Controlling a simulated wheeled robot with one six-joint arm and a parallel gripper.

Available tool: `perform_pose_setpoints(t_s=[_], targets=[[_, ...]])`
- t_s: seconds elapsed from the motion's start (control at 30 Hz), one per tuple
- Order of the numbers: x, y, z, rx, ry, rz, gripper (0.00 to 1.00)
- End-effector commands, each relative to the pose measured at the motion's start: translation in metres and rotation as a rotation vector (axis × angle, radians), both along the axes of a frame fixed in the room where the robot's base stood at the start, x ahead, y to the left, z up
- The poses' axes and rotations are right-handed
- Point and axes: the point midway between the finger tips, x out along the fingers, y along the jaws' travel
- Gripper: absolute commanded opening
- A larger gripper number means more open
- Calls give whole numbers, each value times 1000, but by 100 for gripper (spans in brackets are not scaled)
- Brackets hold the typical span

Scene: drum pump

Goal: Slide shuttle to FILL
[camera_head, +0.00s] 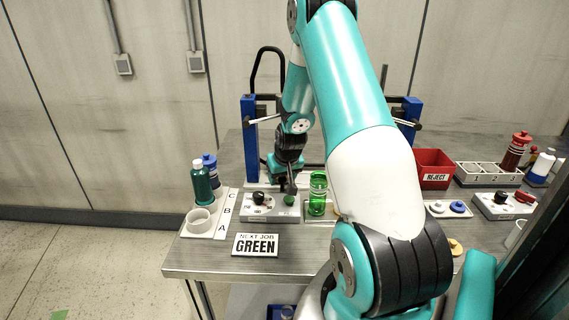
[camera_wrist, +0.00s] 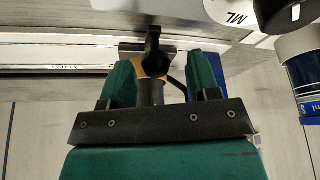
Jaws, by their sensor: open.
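My gripper (camera_head: 288,184) points down over the middle of the bench, behind the grey control box (camera_head: 258,206). In the wrist view my gripper (camera_wrist: 158,78) is open, with its two green fingers on either side of a dark upright handle (camera_wrist: 153,42) with a yellow collar. A gap shows beside the handle, so I cannot tell whether either finger touches it. I cannot tell for sure that this handle belongs to the shuttle. The shuttle is not clear in the head view, where my arm covers part of the bench. No FILL mark is readable.
A green jar (camera_head: 318,194) stands just right of the control box. A "NEXT JOB GREEN" sign (camera_head: 256,245) is in front. Bottles (camera_head: 202,183) and a white cup (camera_head: 200,219) are at left. A red REJECT bin (camera_head: 433,168) is at right. Blue posts (camera_head: 250,140) rise behind.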

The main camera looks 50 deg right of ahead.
Motion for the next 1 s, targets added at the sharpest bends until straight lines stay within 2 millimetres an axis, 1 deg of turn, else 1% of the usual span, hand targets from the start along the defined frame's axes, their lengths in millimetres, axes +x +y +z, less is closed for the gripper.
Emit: perform_pose_setpoints(t_s=[0.17, 0.4, 0.6, 0.7, 0.8, 1.0], targets=[[-10, 6, 30, -4, -5, 0, 56], [-30, 19, 87, -4, -6, 1, 56], [-45, 28, 128, -2, -5, 1, 56], [-50, 31, 141, -1, -3, 3, 56], [-53, 34, 150, 0, -2, 3, 56], [-55, 35, 154, 1, -1, 3, 56]])
